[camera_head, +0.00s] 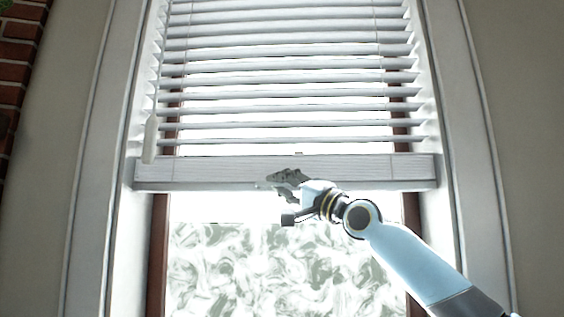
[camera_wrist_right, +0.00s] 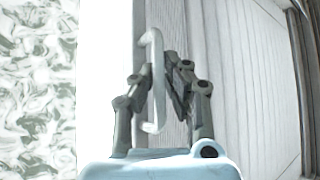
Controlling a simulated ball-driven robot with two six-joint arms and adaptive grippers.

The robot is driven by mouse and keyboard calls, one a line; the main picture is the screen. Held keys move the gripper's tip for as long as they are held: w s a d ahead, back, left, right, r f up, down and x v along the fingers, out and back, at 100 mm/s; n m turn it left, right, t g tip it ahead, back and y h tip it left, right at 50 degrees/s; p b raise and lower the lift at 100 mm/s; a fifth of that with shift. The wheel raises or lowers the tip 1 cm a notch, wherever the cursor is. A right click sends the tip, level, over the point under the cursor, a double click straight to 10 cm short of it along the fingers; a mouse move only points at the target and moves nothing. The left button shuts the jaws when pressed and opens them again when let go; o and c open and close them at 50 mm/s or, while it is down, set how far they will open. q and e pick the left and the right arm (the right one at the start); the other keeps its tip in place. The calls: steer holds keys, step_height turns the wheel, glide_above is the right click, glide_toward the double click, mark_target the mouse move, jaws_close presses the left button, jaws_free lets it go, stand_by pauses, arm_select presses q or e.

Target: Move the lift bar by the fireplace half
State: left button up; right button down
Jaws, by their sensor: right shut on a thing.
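The lift bar (camera_head: 215,170) is the wide white bottom rail of a window blind. It hangs level across the window in the head view. My right gripper (camera_head: 281,181) is at the rail's lower middle, its arm coming in from the lower right. In the right wrist view, a slim white handle (camera_wrist_right: 158,85) stands out from the rail. The dark fingers of my right gripper (camera_wrist_right: 159,72) are closed around this handle from both sides. In the head view the gripper hides the handle. My left gripper is not in view.
White blind slats (camera_head: 285,75) fill the upper window. A pale cord pull (camera_head: 150,140) hangs at the left. White frame sides (camera_head: 455,110) flank the blind. Swirl-patterned glass (camera_head: 235,265) shows below the rail. Brick (camera_head: 20,50) is at the upper left.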

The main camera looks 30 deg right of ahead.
step_height(320, 180, down, 18)
steer(key=b, duration=1)
steer(key=shift+r, duration=0.2)
steer(key=c, duration=1.4)
jaws_free()
steer(key=shift+d, duration=0.1)
step_height(320, 180, up, 10)
steer(key=shift+r, duration=0.1)
